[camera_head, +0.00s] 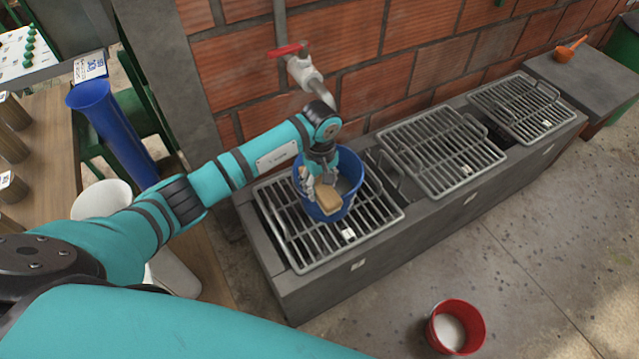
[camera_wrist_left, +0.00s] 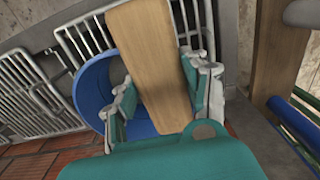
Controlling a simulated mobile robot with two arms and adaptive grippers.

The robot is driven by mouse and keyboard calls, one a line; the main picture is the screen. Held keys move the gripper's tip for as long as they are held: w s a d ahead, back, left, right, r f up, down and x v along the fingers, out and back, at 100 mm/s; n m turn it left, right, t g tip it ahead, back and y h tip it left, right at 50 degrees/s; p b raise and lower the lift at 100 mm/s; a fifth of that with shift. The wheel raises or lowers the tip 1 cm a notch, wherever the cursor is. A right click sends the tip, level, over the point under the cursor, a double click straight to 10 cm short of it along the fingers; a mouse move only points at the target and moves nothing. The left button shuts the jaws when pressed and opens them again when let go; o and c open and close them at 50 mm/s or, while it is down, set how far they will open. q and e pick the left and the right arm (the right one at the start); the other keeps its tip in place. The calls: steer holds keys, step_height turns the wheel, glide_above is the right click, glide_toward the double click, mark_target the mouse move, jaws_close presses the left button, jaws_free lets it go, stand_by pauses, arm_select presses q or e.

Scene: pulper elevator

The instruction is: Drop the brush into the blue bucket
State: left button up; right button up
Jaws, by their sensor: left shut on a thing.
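The blue bucket (camera_head: 346,172) stands on the left metal grate of the low grey bench, under the tap. My left gripper (camera_head: 321,183) is over the bucket's opening, shut on the brush (camera_head: 328,198), of which a tan wooden block shows. In the left wrist view the brush (camera_wrist_left: 152,65) is a long wooden piece between the fingers of the left gripper (camera_wrist_left: 160,95), with the blue bucket (camera_wrist_left: 92,88) behind it. The brush's bristles are hidden. I cannot tell how far the brush reaches inside the bucket. My right gripper is not in view.
A tap with a red handle (camera_head: 288,50) sticks out from the brick wall close to my left wrist. Two more grates (camera_head: 440,150) lie to the right on the bench. A red bucket (camera_head: 456,327) stands on the floor. A wooden table (camera_head: 50,130) is at left.

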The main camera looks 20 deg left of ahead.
arm_select(q)
steer(key=o, duration=0.9)
steer(key=shift+f, duration=0.1)
steer(key=shift+o, duration=1.1)
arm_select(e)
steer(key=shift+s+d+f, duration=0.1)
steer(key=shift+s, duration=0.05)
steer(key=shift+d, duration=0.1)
arm_select(q)
steer(key=shift+w+r, duration=0.1)
steer(key=shift+r, duration=0.25)
step_height(320, 180, up, 12)
steer(key=shift+f, duration=0.2)
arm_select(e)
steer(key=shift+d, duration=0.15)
